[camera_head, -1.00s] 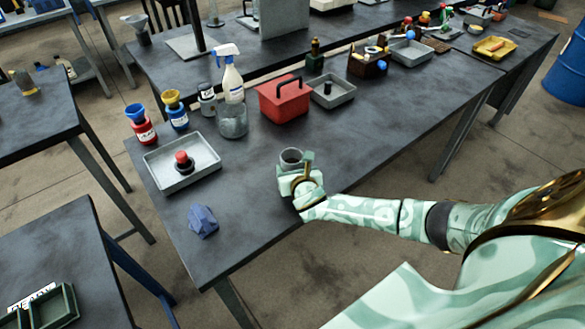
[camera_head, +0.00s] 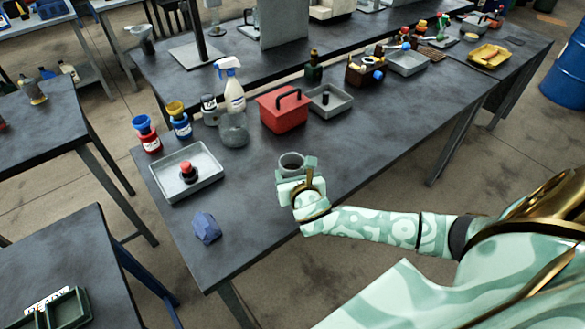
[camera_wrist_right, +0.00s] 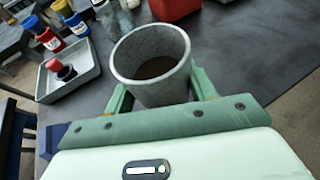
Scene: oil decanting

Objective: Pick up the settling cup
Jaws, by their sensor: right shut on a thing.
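The settling cup is a grey, open-topped cup (camera_head: 291,161) near the front edge of the dark workbench. In the right wrist view the cup (camera_wrist_right: 152,58) stands between the two green fingers, with something dark brown inside. My right gripper (camera_head: 297,172) is shut on the cup, one finger on each side. The cup looks about upright. Its base is hidden behind the gripper, so I cannot tell whether it touches the bench. My left gripper is not in view.
A grey tray (camera_head: 205,176) holding a red-topped item, and a blue faceted lump (camera_head: 207,228), lie to the left. Behind are a glass jar (camera_head: 234,130), a spray bottle (camera_head: 232,90) and a red toolbox (camera_head: 282,112). The bench (camera_head: 350,135) right of the cup is clear.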

